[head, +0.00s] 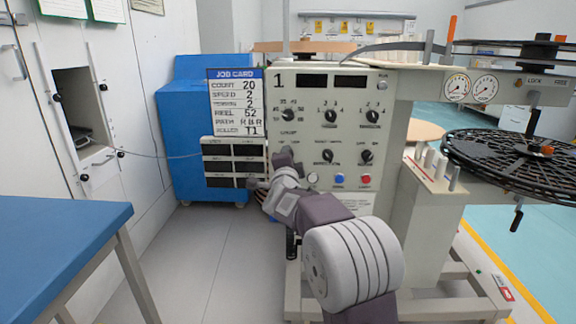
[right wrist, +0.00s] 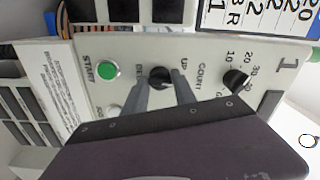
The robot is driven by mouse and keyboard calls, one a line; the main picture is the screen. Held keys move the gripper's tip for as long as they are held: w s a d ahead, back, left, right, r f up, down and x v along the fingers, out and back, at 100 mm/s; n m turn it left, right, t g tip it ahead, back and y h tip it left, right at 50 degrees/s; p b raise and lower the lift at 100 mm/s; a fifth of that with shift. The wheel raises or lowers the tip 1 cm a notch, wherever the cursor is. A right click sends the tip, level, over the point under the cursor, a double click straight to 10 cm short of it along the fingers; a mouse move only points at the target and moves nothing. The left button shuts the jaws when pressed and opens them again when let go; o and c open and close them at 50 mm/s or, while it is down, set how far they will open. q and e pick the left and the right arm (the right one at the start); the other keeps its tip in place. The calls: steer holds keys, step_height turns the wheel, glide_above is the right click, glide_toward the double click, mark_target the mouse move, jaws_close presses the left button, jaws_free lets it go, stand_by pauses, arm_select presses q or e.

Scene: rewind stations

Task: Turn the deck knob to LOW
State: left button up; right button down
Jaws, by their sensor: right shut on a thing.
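The deck knob (right wrist: 160,76) is a small black knob on the pale panel of station 1. In the right wrist view, letters like "DE" show on its left and "UP" on its right, partly covered by my fingers. My right gripper (right wrist: 161,86) is shut on this knob, with a grey finger on each side. The knob's pointer is too hidden to read. In the head view my right gripper (head: 281,158) reaches the panel's left part and hides the knob. My left gripper is not in view.
A green START button (right wrist: 109,70) and the COUNT knob (right wrist: 235,80) flank the gripped knob. Other black knobs, such as one (head: 327,156) to the right, are close. A job card (head: 235,100) stands left of the panel. A blue table (head: 60,235) is at the left.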

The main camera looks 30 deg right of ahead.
steer(key=shift+f+m+b, duration=0.1)
steer(key=shift+m+b, duration=1.15)
steer(key=shift+m, duration=0.95)
steer(key=c, duration=1.1)
jaws_free()
steer(key=shift+o, duration=0.2)
steer(key=p+v, duration=0.1)
steer(key=v, duration=0.8)
steer(key=shift+p, duration=0.4)
